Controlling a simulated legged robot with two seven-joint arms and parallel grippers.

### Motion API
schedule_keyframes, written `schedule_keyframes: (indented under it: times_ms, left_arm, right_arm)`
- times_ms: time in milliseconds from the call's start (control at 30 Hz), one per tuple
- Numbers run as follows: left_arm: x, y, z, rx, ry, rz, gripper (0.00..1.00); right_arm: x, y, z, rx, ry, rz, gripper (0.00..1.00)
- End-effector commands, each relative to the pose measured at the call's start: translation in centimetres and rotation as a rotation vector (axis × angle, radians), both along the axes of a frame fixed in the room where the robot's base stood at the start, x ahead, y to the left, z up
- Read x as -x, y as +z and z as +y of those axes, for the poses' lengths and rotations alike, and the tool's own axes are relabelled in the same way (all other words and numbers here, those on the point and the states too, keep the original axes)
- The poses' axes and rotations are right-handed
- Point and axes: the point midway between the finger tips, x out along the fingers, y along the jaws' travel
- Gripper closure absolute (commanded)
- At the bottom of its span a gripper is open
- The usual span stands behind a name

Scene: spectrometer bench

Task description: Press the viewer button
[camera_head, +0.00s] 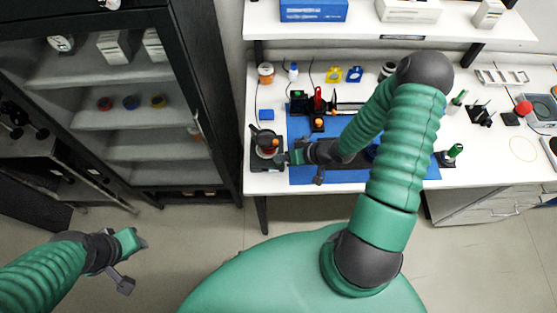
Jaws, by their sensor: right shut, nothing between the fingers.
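A small dark device with a reddish-orange top (267,146) stands at the left end of the bench. I take it for the viewer, but its button is too small to make out. My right gripper (284,158) is shut and empty, low over the bench at the device's right edge. I cannot tell whether the gripper touches it. My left gripper (140,242) hangs over the floor at lower left, away from the bench.
A blue mat (300,179) carries dark optical parts, partly hidden behind my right arm. A red-ball instrument (523,108) and tools stand at right. A shelf with boxes (313,10) runs above. A black-framed cabinet (190,90) stands left of the bench.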

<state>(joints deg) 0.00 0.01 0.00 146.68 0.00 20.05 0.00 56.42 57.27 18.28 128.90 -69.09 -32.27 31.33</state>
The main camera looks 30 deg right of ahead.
Motion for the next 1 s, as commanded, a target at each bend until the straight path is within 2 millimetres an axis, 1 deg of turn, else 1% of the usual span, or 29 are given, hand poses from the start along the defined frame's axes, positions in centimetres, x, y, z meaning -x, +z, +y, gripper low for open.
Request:
schedule_keyframes:
  times_ms: [733, 867, 1000]
  left_arm:
    - [0.0, -0.2, 0.0, 0.0, 0.0, 0.0, 0.64]
    - [0.0, 0.4, 0.0, 0.0, 0.0, 0.0, 0.64]
    - [0.0, 1.5, 0.0, 0.0, 0.0, 0.0, 0.64]
  right_arm:
    - [0.0, -0.5, 0.0, 0.001, 0.001, 0.0, 1.0]
    - [0.0, 0.0, 0.0, 0.001, 0.001, 0.0, 1.0]
    - [0.0, 0.9, -0.1, 0.001, 0.001, 0.0, 1.0]
